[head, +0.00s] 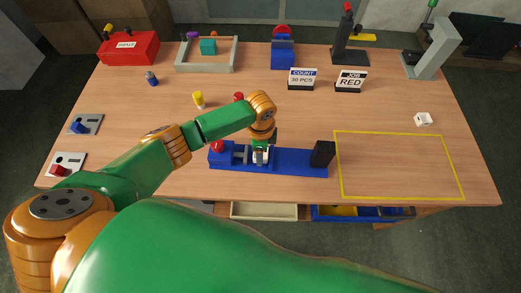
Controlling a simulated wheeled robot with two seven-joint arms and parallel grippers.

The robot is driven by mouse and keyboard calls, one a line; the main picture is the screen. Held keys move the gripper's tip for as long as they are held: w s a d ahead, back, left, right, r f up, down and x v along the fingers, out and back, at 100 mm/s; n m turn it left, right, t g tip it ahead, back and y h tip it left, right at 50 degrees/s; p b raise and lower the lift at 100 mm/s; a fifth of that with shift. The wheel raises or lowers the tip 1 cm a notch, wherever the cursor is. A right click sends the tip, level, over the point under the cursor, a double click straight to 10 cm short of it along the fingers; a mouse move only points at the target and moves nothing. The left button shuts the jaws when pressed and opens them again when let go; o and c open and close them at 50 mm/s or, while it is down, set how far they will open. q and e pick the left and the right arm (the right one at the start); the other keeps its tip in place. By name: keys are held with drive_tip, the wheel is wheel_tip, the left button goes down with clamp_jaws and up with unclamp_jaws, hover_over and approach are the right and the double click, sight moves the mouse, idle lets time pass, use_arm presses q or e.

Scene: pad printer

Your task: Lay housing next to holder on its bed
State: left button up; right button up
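A long blue base (285,168) lies near the table's front edge. It carries a red knob and grey parts at its left and an upright black block (322,154) at its right end. My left gripper (261,157) points down over the left-middle part of this base. A small whitish piece shows at its fingertips; I cannot tell whether it is a held part or the fingers. A small white block (423,119) with a dark mark sits at the right. I cannot tell which thing is the housing or the holder. My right gripper is not in view.
A yellow outline (398,198) marks clear table at the right. Signs reading COUNT 30 PCS (302,79) and JOB RED (350,81) stand behind. A red box (129,48) and a grey-walled tray (206,69) stand at the back left. Trays lie below the front edge.

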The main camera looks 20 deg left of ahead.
use_arm(q)
drive_tip(key=shift+f+b, duration=0.3)
drive_tip(key=shift+f, duration=0.2)
drive_tip(key=o, duration=1.4)
drive_tip(key=shift+r, duration=0.1)
wheel_tip(320, 180, up, 6)
drive_tip(key=p, duration=0.7)
drive_tip(key=shift+r, duration=0.1)
